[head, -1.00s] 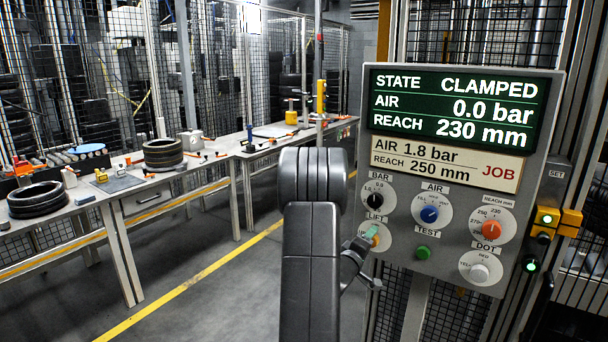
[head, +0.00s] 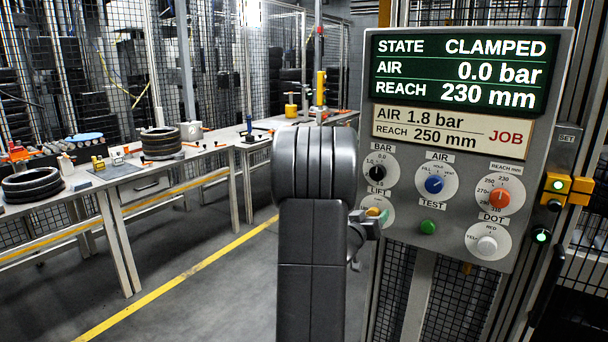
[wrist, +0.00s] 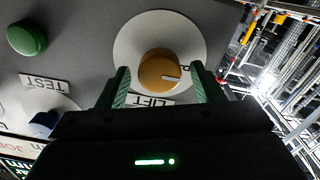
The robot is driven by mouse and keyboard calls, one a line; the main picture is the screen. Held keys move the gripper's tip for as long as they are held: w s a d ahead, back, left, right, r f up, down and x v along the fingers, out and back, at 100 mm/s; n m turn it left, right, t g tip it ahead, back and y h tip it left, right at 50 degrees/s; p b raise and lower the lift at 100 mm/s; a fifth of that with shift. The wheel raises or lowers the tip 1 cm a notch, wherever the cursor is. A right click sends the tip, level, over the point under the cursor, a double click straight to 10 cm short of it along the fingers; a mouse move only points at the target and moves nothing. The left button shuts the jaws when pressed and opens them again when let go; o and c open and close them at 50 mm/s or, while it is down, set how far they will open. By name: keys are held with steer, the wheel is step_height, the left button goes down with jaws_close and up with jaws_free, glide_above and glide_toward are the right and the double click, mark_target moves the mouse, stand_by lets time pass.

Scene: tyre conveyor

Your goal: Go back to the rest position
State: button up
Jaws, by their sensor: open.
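The grey control panel (head: 455,165) stands at the right in the head view. Its screen (head: 458,72) reads STATE CLAMPED, AIR 0.0 bar, REACH 230 mm. The job card (head: 452,131) reads AIR 1.8 bar, REACH 250 mm. My gripper (wrist: 159,78) is open, its green fingers on either side of the orange LIFT knob (wrist: 158,68) in the wrist view. I cannot tell whether the fingertips touch it. In the head view my dark arm (head: 314,230) rises in front, and the gripper at the LIFT dial is partly hidden.
The BAR knob (head: 377,172), blue AIR knob (head: 434,184), green TEST button (head: 428,227), red REACH knob (head: 500,198) and white DOT knob (head: 487,246) sit close by on the panel. Workbenches with tyres (head: 160,143) stand at the left. The floor (head: 210,290) between is clear.

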steer(key=m+b, duration=0.3)
steer(key=shift+m, duration=0.3)
steer(key=shift+s, duration=0.1)
stand_by(0.3)
